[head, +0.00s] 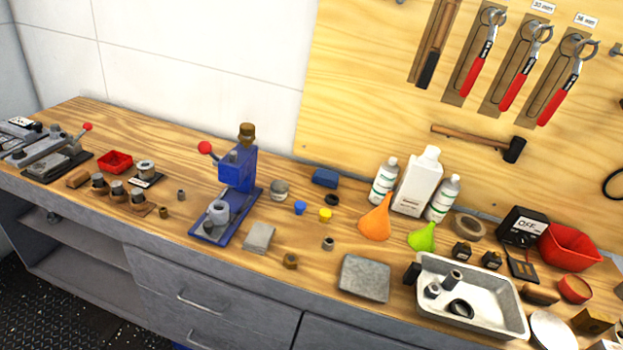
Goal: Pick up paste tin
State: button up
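No tin has a label I can read, so I cannot tell for certain which thing is the paste tin. A small round grey tin or jar with a pale lid (279,189) stands on the wooden workbench (330,215), just right of the blue press (238,175). A round flat silver disc or tin (552,331) lies at the bottom right, right of the metal tray, partly cut off by the frame edge. My gripper is not in view.
A metal tray (510,325) holds several metal parts. A grey block (365,278) lies left of it. White bottles (417,182), an orange funnel (375,221) and a green funnel (423,238) stand behind. Drawers (215,300) are below the bench edge.

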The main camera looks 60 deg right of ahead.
aim_at(279, 188)
jog(key=z, duration=0.55)
jog(key=i, duration=1.35)
jog(key=z, duration=0.55)
